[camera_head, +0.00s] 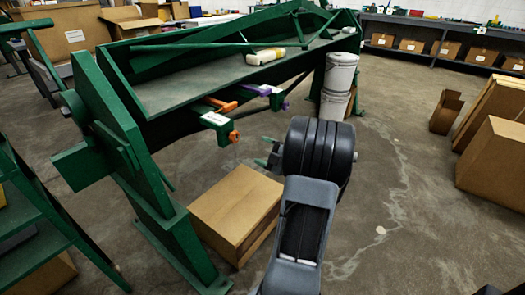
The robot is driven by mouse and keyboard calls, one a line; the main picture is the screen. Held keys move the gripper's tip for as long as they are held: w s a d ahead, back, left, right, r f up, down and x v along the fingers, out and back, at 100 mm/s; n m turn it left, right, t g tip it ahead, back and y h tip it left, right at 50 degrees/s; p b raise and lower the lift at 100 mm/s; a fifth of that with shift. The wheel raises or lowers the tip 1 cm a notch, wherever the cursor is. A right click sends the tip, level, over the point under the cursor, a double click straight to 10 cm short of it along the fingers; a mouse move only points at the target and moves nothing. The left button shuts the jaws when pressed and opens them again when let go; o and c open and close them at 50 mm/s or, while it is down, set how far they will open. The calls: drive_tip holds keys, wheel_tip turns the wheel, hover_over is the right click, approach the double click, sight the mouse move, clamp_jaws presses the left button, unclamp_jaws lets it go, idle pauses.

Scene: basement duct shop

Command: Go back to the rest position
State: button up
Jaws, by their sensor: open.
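My arm reaches up from the bottom middle of the head view. Its dark, thick wrist joint hides much of my gripper (267,153). The fingers show just left of that joint, small and partly hidden, pointing left. They are open, and I see nothing between them. In the picture they are above the right end of a closed cardboard box (235,208) on the floor, and below the front edge of a green bending machine (215,85). I cannot tell how far they are from either one.
Orange and purple clamps (222,104) (262,90) stick out from the machine's front. A yellowish bottle (265,56) lies on its bed. White buckets (340,75) stand stacked at its right end. Cardboard boxes (495,160) stand at right. Open concrete floor (400,200) lies between.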

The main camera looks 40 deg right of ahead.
idle(0.3)
drive_tip(key=w+a+r+m+g+h+p, duration=0.2)
drive_tip(key=a+r+m+g+h+p, duration=0.15)
drive_tip(key=r+p, duration=0.45)
drive_tip(key=w+a+r+m+g+h+p, duration=0.2)
drive_tip(key=w+a+r+m+h+p, duration=0.25)
drive_tip(key=r, duration=0.45)
drive_tip(key=s+a+r+m+g+y+p, duration=0.1)
drive_tip(key=s+a+r+m+g+p, duration=0.1)
drive_tip(key=s+a, duration=0.4)
drive_tip(key=s+a+r+m+g+y+p, duration=0.2)
drive_tip(key=s+a+r+g+p, duration=0.1)
drive_tip(key=s+a+p, duration=0.3)
drive_tip(key=s+a+r+m+g+y+p, duration=0.1)
drive_tip(key=s+a+r+g+y+p, duration=0.1)
drive_tip(key=s+a, duration=0.4)
drive_tip(key=a+g+p, duration=0.1)
drive_tip(key=a, duration=0.2)
drive_tip(key=shift+s+a+r+m+g+p, duration=0.2)
drive_tip(key=shift+r+m+g+p, duration=0.1)
drive_tip(key=shift+m+g+p, duration=0.1)
drive_tip(key=shift+d, duration=0.15)
